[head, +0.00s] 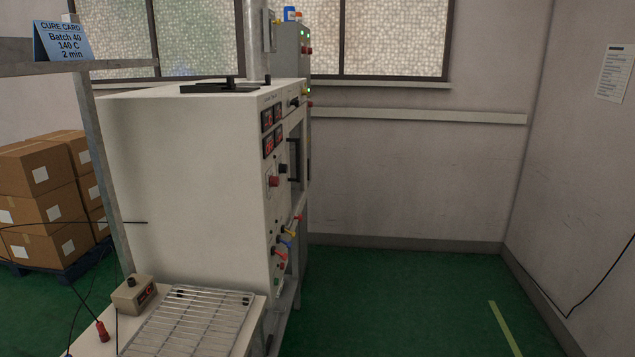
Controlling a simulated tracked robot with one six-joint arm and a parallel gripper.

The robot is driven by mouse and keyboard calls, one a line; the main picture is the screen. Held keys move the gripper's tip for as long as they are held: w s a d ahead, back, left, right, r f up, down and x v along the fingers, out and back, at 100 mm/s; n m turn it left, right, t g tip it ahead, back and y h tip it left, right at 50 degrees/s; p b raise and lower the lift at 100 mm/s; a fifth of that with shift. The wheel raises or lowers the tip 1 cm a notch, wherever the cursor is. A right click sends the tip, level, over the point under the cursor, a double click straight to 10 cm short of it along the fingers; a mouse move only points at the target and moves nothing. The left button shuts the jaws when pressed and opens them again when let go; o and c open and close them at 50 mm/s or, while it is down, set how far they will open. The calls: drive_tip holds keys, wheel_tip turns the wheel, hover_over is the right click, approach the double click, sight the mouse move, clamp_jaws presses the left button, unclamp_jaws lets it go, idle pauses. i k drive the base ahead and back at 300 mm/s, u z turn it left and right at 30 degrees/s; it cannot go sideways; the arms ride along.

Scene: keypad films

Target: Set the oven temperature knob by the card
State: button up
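The blue cure card (62,42) stands on a grey rail at the upper left and reads "Batch 40, 140 C, 2 min". A white cabinet (185,170), which looks like the oven, stands left of centre. Its narrow front face is seen at a steep angle. It carries red digital displays (268,144), a dark knob (283,168), a red control (273,181) and a higher dark knob (294,103). I cannot tell which knob sets temperature, nor read the displays or knob positions. My gripper is not in view.
A wire rack (190,322) lies on a white bench at the bottom, beside a small beige box with a dark knob (133,293). Cartons (45,195) are stacked on a pallet at the left. The green floor (410,300) right of the cabinet is clear.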

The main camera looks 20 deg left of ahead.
sight(274, 181)
drive_tip(key=z, duration=0.8)
drive_tip(key=i, duration=1.35)
drive_tip(key=u, duration=2.65)
